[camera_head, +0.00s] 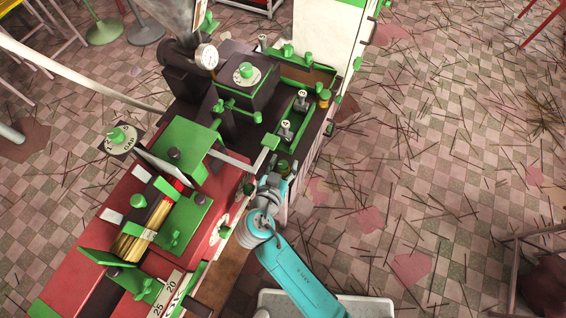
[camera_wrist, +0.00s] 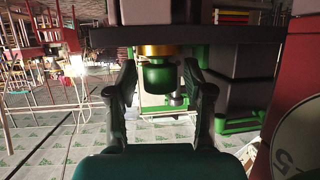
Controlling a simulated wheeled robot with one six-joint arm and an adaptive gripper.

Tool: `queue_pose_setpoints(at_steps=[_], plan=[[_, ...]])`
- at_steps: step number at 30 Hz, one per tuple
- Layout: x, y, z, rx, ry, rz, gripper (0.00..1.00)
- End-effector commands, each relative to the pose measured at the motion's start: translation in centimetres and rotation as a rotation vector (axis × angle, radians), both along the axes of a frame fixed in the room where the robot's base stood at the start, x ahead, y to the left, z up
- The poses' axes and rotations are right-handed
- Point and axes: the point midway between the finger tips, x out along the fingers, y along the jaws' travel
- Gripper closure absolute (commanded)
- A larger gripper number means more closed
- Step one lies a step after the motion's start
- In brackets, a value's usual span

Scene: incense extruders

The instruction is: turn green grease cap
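In the wrist view a round green cap (camera_wrist: 159,78) with a brass collar (camera_wrist: 158,50) hangs below the edge of a dark plate. It appears to be the green grease cap. My gripper (camera_wrist: 160,72) is open, with one dark finger on each side of the cap. A gap shows between the cap and each finger, so I see no contact. How deep the cap sits between the fingers is hard to tell. In the head view my gripper's end is small beside the machine's right side, and I cannot make out its fingers or this cap there.
The red and green machine (camera_head: 205,240) fills the left and middle, with a pressure gauge (camera_head: 206,57) and several green knobs. A red body with a white dial (camera_wrist: 298,140) stands close on the right in the wrist view. The tiled floor (camera_head: 430,150) at right holds scattered sticks.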

Motion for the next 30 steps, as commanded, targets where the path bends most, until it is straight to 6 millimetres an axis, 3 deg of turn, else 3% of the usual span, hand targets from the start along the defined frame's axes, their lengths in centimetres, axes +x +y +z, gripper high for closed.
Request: queue_pose_setpoints(at_steps=[11, 30], plan=[[-0.4, 0.2, 0.4, 0.001, -0.004, 0.002, 0.44], [-9.4, 2.3, 4.2, 0.001, -0.003, 0.004, 0.44]])
